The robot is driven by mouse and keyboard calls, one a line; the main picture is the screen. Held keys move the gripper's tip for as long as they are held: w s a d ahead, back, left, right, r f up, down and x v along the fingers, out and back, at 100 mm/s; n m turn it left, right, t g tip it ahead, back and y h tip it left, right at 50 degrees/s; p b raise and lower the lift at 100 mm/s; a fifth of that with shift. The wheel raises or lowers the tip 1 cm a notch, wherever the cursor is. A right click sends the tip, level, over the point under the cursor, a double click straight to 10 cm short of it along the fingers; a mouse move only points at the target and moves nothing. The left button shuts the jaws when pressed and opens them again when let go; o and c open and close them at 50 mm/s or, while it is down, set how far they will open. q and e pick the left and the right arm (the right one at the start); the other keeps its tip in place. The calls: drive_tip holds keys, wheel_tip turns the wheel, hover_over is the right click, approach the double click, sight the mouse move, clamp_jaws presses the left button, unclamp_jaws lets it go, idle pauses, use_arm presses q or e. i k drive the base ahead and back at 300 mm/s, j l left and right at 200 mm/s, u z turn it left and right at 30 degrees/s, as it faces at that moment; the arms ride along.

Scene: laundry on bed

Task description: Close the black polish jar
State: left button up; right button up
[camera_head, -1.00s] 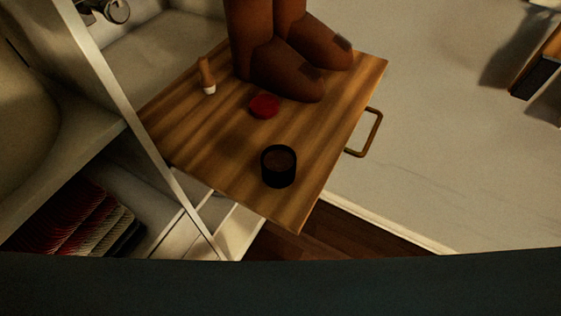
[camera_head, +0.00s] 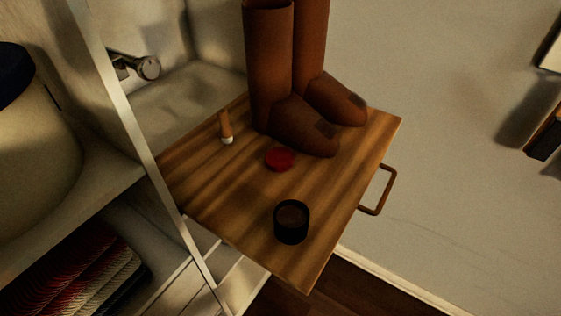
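A black polish jar (camera_head: 291,222) stands upright and open on a striped wooden board (camera_head: 225,205), near its front corner. Dark brown polish shows inside it. A round red disc (camera_head: 279,159), which looks like a lid, lies flat on the board behind the jar, apart from it. Neither of my grippers is in the picture.
A pair of brown boots (camera_head: 300,125) stands on the board's far side. A small wooden-handled brush (camera_head: 225,127) stands at the back left. A handle (camera_head: 381,190) sticks out from the board's right edge. White shelving (camera_head: 125,120) with folded textiles (camera_head: 75,270) is at left.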

sight(291, 216)
drive_tip(key=l+u, duration=0.15)
drive_tip(key=l, duration=0.95)
drive_tip(key=l+u, duration=0.2)
drive_tip(key=l, duration=0.9)
drive_tip(key=k, duration=0.05)
